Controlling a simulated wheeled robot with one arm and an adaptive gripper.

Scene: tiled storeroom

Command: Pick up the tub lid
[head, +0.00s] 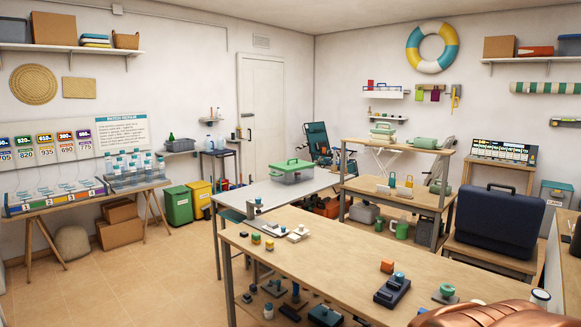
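The tub lid (292,165) is green with a raised handle.
A long wooden table (330,262) with small blocks and devices stands between me and the tub's table. A two-level wooden bench (400,193) stands to the right of the tub. A dark blue case (497,220) stands further right. Tiled floor (130,285) is open at left.

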